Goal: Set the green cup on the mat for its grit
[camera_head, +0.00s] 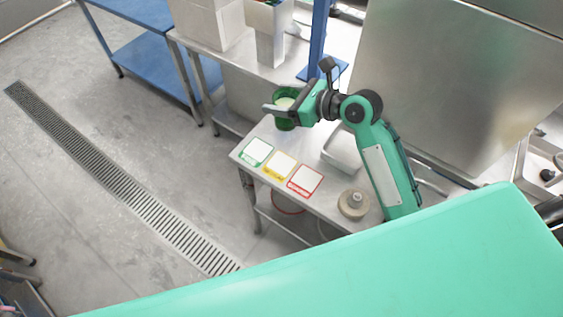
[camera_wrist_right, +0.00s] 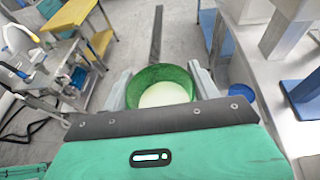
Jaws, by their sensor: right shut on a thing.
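The green cup (camera_head: 284,121) is in my right gripper (camera_head: 276,107), above the far end of the steel table. In the right wrist view the green cup (camera_wrist_right: 161,89) sits between the two fingers, its open top toward the camera and something pale inside. Three mats lie in a row on the table: one green-edged (camera_head: 256,151), one yellow-edged (camera_head: 280,165) and one red-edged (camera_head: 305,181). The mats' tops are bare white. The green-edged mat is nearest the table's left edge, below and left of the cup in the head view. My left gripper is not in view.
A metal tray (camera_head: 342,152) and a round beige object with a knob (camera_head: 353,203) stand on the table, right of the mats. A blue stand (camera_head: 318,60) and a grey box machine (camera_head: 270,33) are behind. A floor drain (camera_head: 120,180) runs at left.

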